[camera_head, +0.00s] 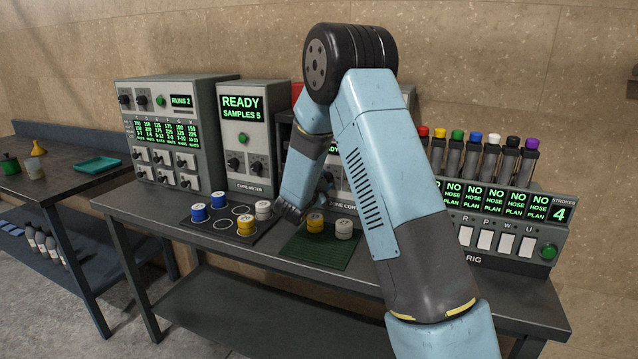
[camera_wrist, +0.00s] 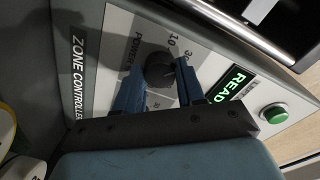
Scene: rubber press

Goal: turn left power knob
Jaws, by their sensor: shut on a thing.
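A round black knob (camera_wrist: 158,70) marked POWER is on the panel of the zone controller (camera_wrist: 88,50) in the wrist view. My gripper (camera_wrist: 160,85) is shut on this knob, one blue finger on each side of it. The knob's pointer cannot be read clearly. In the head view my arm and gripper (camera_head: 323,187) reach to the front of the zone controller (camera_head: 340,200) and hide the knob and much of the panel.
The controller has a READY display (camera_wrist: 235,85) and a green button (camera_wrist: 275,113). A green mat (camera_head: 300,256) with yellow and white spools and a dark mat (camera_head: 262,224) with several spools lie in front. The cure meter (camera_head: 243,140) stands to the left.

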